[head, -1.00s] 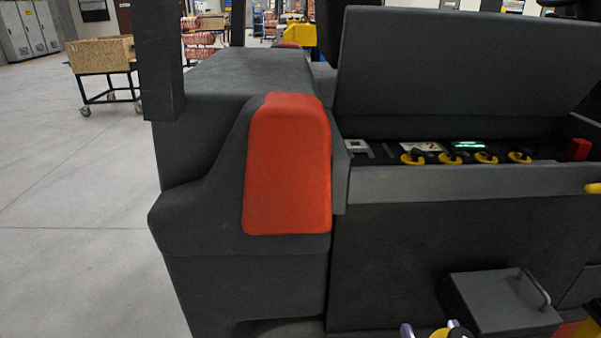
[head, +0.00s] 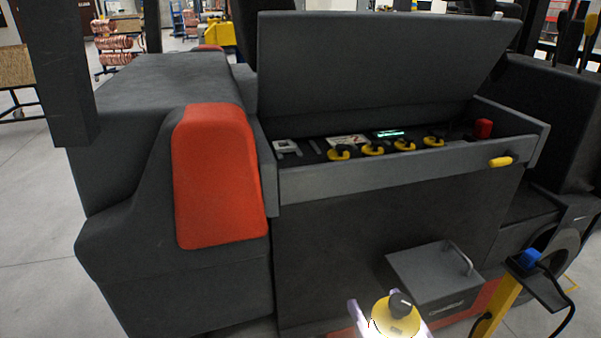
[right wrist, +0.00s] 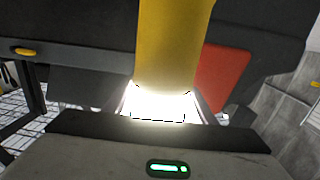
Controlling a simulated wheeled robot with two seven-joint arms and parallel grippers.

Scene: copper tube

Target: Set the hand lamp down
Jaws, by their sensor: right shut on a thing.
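The hand lamp (head: 399,318), yellow with a black cap on top, shows at the bottom edge of the head view. My right gripper (head: 388,325) is shut on it, with a pale finger on each side. The lamp's lower part is cut off in the head view. In the right wrist view the lamp's yellow body (right wrist: 172,45) rises from between the fingers, with a bright white glow at its near end. A surface directly under the lamp cannot be made out. My left gripper is not in view.
A dark vehicle has an open lid (head: 380,65) above a tray with several yellow-and-black knobs (head: 374,148). A grey box (head: 432,278) with a handle stands just behind the lamp. A yellow post (head: 497,305) with a black cable is at right. A red pad (head: 218,175) is at left.

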